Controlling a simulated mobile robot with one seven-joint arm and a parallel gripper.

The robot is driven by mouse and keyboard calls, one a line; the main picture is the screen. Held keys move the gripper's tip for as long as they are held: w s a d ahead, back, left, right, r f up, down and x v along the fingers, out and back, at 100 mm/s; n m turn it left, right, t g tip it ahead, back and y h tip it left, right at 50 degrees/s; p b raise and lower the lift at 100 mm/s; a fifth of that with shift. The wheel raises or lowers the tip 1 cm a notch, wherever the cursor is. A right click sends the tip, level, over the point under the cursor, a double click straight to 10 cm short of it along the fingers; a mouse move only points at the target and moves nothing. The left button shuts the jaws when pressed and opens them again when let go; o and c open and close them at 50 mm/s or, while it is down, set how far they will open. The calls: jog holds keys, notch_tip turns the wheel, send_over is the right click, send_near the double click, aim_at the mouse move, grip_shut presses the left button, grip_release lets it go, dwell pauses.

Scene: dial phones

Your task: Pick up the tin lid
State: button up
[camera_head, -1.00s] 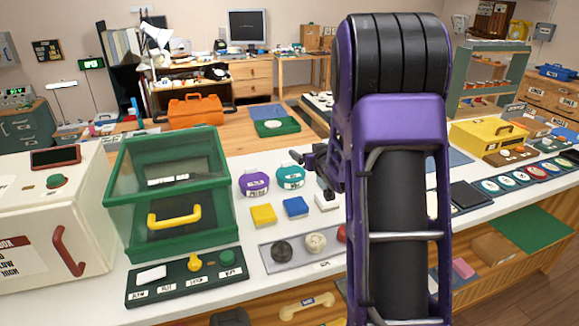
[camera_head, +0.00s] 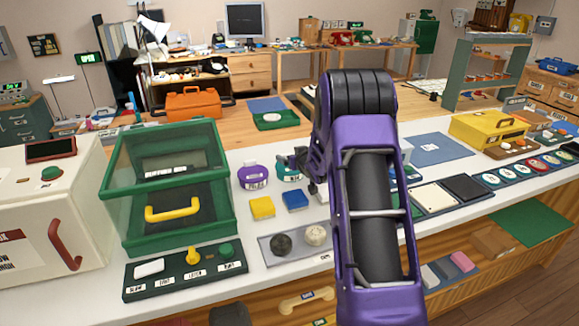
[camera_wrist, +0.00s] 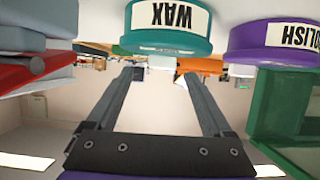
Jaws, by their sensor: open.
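Two round tins stand on the white counter: a purple one labelled POLISH (camera_head: 253,178) and a teal one labelled WAX (camera_head: 288,174). Both also show upside down in the wrist view, the WAX tin (camera_wrist: 168,42) and the POLISH tin (camera_wrist: 275,45). In the head view my gripper (camera_head: 296,160) partly hides the teal tin. Contact cannot be told.
A green glass-sided case (camera_head: 170,228) with a yellow handle stands left of the tins. Yellow (camera_head: 262,207) and blue (camera_head: 295,200) blocks and a grey tray (camera_head: 268,256) with round pieces lie in front. My arm hides part of the counter to the right.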

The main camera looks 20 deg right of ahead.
aim_at(286, 154)
jog(key=shift+x, duration=2.55)
jog(key=shift+a+f, duration=0.1)
jog(key=shift+a, duration=0.05)
grip_shut()
